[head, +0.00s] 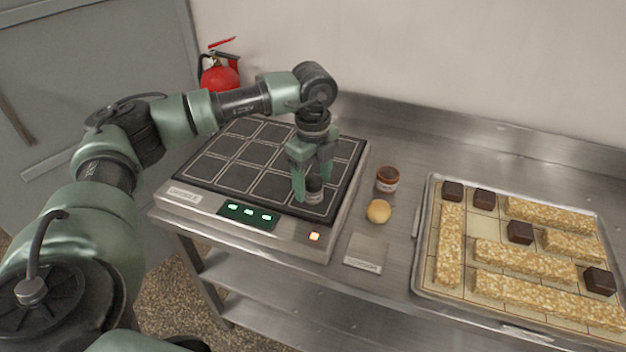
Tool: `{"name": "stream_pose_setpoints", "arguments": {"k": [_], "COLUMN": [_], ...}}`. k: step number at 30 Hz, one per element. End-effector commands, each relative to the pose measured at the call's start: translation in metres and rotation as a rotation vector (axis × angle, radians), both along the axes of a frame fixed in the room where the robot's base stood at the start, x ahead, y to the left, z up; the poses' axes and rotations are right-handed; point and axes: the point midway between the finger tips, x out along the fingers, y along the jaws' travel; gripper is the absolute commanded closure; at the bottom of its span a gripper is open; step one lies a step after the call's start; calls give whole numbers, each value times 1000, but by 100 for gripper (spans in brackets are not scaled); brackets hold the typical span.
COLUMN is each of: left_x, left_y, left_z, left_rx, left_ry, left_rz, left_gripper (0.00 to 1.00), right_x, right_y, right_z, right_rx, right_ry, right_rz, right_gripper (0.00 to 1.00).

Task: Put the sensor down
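A small dark cylinder with a pale label, which looks to be the sensor (314,190), is between the fingers of my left gripper (312,175). The gripper points down, with one green finger on each side of the cylinder and close against it. The cylinder is over the front right cell of the black gridded panel (237,175); its base looks at or very near the surface, but any small gap cannot be told. Part of its upper side is hidden by the gripper. My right gripper is not in view.
A brown-topped jar (387,180), a tan ball (378,211) and a pale plate (364,253) are on the steel counter right of the panel. A tray (419,272) of oat bars and dark cubes lies farther right. A red extinguisher (220,79) is behind.

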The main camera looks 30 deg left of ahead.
Motion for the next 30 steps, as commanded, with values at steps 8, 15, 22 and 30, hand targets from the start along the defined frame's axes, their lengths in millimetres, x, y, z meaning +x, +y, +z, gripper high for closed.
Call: {"name": "stream_pose_setpoints", "arguments": {"k": [8,15,22,30], "left_x": [1,2,1,0], "left_y": [0,-1,-1,0], "left_z": [13,61,105,123], "left_rx": [-1,-1,-1,0], "left_ry": [-4,-7,-4,-1], "left_rz": [0,-1,-1,-1], "left_gripper": [36,36,36,36], "right_x": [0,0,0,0], "right_y": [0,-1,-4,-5], "right_z": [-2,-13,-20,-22], "right_rx": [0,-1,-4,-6], "right_ry": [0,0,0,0], "right_rz": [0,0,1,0], "right_gripper": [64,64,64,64]}}
